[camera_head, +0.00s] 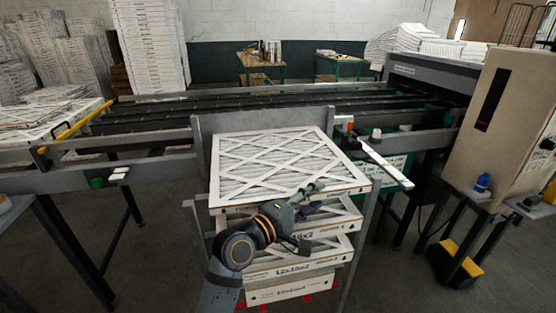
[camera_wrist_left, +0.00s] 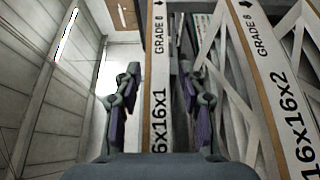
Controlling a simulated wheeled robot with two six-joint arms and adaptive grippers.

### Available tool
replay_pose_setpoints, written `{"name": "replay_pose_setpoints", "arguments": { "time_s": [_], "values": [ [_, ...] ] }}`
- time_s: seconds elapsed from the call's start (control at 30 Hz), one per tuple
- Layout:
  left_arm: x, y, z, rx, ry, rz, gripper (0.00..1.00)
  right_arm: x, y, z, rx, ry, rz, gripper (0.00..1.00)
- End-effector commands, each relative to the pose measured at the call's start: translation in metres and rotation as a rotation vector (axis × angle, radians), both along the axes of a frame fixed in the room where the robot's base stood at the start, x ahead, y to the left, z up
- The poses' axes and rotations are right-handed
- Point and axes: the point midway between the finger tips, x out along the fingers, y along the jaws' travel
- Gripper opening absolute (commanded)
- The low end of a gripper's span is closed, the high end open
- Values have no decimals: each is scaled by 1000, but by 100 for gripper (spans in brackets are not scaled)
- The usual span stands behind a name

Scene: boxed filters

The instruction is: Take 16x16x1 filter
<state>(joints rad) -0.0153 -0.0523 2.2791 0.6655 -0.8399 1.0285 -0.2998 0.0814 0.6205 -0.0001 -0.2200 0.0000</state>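The 16x16x1 filter (camera_head: 280,160) is the white, lattice-faced panel lying flat on top of the stack in the head view. In the left wrist view its white edge (camera_wrist_left: 158,60), partly reading "6x16x1", runs between my fingers. My left gripper (camera_head: 309,199) is at the front edge of this filter. In the left wrist view the gripper (camera_wrist_left: 162,108) is open, one finger on each side of the edge, with visible gaps. A 16x16x2 filter (camera_wrist_left: 288,115) lies beside it in that view and below it in the stack. My right gripper is not in view.
More boxed filters (camera_head: 290,287) sit lower in the grey-posted rack (camera_head: 360,245). A conveyor (camera_head: 250,99) runs behind it. A beige machine (camera_head: 505,130) stands at the right, with a blue bottle (camera_head: 482,183). Tall filter stacks (camera_head: 150,45) stand at the back left.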

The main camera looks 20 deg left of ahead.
Motion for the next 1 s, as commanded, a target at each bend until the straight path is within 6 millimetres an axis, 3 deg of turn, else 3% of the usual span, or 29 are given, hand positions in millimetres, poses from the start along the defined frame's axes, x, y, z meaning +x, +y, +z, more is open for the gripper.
{"name": "replay_pose_setpoints", "arguments": {
  "time_s": [0.03,0.27,0.67,0.77,0.93,1.0],
  "values": [
    [0,0,0,0,0,0,30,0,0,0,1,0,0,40],
    [0,0,0,0,0,0,0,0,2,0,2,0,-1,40],
    [0,0,3,0,-1,0,0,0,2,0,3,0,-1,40],
    [0,0,11,0,-3,0,0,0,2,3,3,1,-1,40],
    [0,0,41,0,-7,0,0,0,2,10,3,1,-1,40],
    [-11,8,33,9,0,4,0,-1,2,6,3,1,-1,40]
  ]
}}
